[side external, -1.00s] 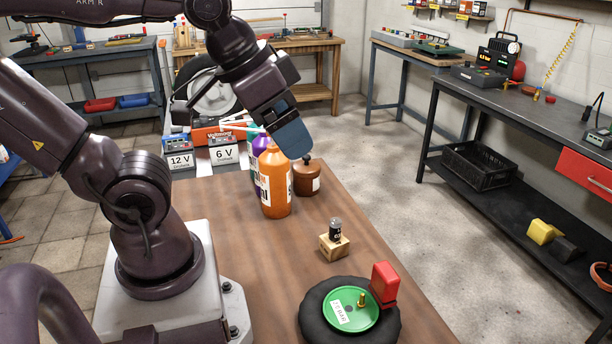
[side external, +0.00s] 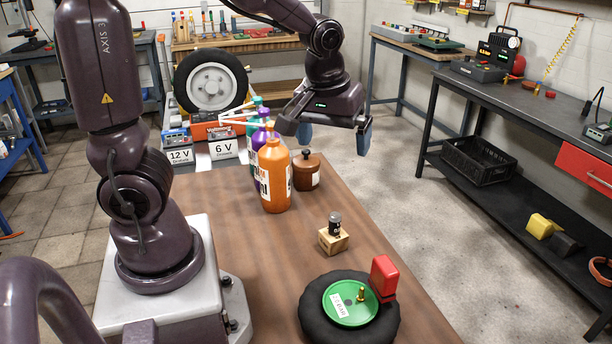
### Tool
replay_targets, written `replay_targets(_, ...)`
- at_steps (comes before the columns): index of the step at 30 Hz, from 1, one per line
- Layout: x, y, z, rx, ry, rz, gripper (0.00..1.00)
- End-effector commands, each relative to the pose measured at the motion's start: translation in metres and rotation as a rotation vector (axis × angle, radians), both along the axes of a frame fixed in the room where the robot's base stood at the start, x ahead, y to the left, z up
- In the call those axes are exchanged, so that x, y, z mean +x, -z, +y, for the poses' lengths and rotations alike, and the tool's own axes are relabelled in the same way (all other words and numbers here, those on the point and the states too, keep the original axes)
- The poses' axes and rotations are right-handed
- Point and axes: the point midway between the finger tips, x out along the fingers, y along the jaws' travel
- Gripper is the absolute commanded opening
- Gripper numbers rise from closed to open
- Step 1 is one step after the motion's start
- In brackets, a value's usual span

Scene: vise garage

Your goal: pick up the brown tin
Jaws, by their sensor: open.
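The brown tin (side external: 306,174) stands upright on the brown workbench, with a knobbed lid and a white label on its right side. The orange bottle (side external: 274,180) stands in front of it to the left and is close to its left edge in the picture. My gripper (side external: 335,138) is open and empty, with its two blue-padded fingers spread wide. It hangs above the tin, with the left finger over the tin's lid and the right finger out to the right. I cannot tell its exact height or depth from this view.
Purple and green-capped bottles (side external: 258,140) stand behind the orange bottle. A small dark jar on a wooden block (side external: 333,241), and a black ring with a green disc (side external: 350,302) and red block (side external: 384,276), are nearer.

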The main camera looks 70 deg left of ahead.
Motion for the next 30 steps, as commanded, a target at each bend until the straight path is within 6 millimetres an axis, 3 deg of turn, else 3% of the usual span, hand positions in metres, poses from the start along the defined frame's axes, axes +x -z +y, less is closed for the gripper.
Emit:
replay_targets(1,0.009,0.017,0.011,0.02,-0.088,0.041,1.0)
replay_targets(6,0.032,0.065,0.052,0.134,-0.383,0.11,1.0)
replay_targets(15,0.053,0.136,0.132,0.488,-0.784,0.074,1.0)
replay_targets(21,0.065,0.161,0.176,0.737,-0.913,-0.067,1.0)
replay_targets(30,0.078,0.172,0.202,0.884,-0.948,-0.209,1.0)
